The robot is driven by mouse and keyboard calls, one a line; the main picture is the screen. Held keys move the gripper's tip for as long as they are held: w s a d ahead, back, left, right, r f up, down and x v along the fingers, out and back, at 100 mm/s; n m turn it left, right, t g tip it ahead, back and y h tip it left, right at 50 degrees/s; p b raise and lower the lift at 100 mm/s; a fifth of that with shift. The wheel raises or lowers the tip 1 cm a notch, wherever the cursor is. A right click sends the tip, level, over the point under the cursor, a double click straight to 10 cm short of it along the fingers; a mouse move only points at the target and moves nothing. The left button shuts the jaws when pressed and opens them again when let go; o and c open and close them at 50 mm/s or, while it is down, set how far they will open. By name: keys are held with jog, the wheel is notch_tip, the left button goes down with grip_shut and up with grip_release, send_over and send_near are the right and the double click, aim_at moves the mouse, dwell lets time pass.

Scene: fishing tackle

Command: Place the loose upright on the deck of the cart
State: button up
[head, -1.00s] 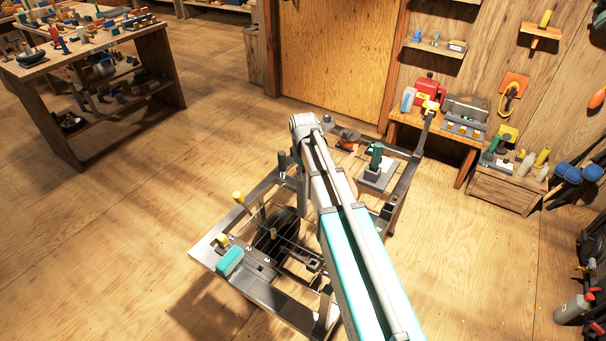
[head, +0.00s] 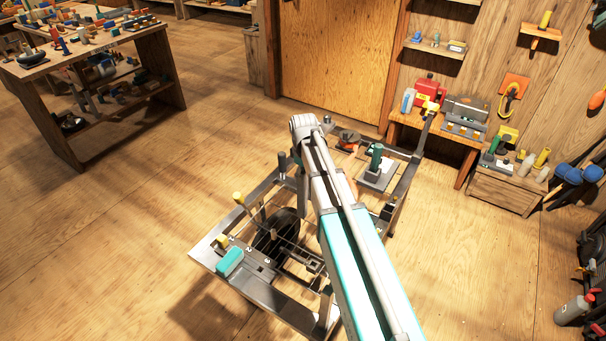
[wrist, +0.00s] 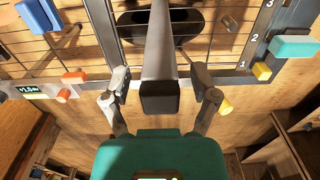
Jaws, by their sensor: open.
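My gripper (wrist: 162,92) is open in the wrist view, with one finger on each side of a dark grey square post (wrist: 160,95). The post's blunt end faces the camera, and I see gaps between it and both fingers. I cannot tell whether this post is the loose upright or a fixed part. The grey-framed cart (head: 292,317) stands on the floor in the head view, partly behind my arm. Its deck edge (wrist: 243,83) carries numbers, a teal block (wrist: 292,46) and a yellow peg (wrist: 262,71). My gripper is hard to make out in the head view.
A blue block (wrist: 38,14) and an orange peg (wrist: 74,77) lie left of the fingers. A green-handled tool (head: 376,156) sits at the cart's far end. A workbench (head: 150,42) stands far left, and a crate (head: 505,187) stands right. The floor around the cart is mostly clear.

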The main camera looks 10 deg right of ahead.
jog(key=shift+r+p, duration=5.85)
jog(key=shift+r, duration=0.15)
jog(key=s+m, duration=0.9)
jog(key=s, duration=1.1)
jog(key=shift+a, duration=0.35)
jog(key=shift+w, duration=0.1)
jog(key=shift+r+p, duration=0.6)
